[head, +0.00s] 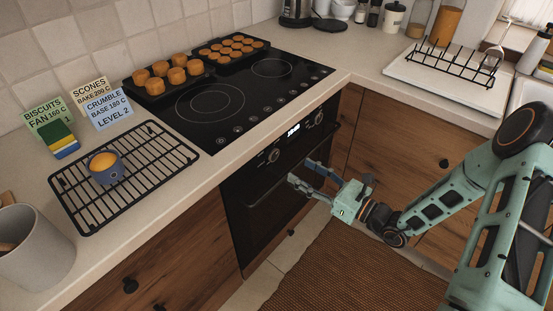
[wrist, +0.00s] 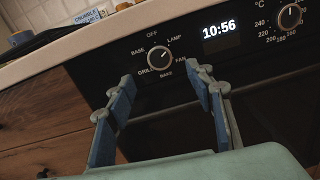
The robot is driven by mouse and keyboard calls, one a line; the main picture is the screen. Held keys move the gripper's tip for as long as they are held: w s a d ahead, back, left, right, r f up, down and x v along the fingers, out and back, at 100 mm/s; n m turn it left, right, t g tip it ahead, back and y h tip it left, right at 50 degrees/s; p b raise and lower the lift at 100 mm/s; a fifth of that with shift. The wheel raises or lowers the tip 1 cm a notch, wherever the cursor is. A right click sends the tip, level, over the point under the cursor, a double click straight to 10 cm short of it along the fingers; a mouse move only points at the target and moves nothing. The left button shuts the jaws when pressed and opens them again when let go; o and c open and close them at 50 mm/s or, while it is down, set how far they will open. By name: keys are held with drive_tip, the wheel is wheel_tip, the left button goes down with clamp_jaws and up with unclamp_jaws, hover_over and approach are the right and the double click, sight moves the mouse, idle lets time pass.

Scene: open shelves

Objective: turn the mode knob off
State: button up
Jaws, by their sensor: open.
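The mode knob (wrist: 160,57) is a round dark knob with a light rim on the oven's control panel. The words OFF, LAMP, FAN, BAKE, GRILL and BASE ring it, with OFF at the top left. Its pointer mark is small; it seems to point to the upper right, but I cannot tell the setting surely. The knob also shows in the head view (head: 273,155), left of the display. My gripper (wrist: 162,82) is open and empty, its blue-padded fingers on either side below the knob in the wrist view. In the head view my gripper (head: 303,174) is in front of the oven, apart from the knob.
A lit display (wrist: 219,30) reads 10:56. A temperature knob (wrist: 290,16) sits right of it. The worktop edge (wrist: 100,37) overhangs the panel. A wire rack (head: 75,205) with an orange-filled blue cup (head: 106,174) and baking trays (head: 168,84) stand above.

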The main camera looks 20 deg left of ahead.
sight(275, 156)
drive_tip(key=x, duration=0.9)
drive_tip(key=shift+a, duration=0.25)
drive_tip(key=c, duration=1.2)
drive_tip(key=shift+o, duration=0.2)
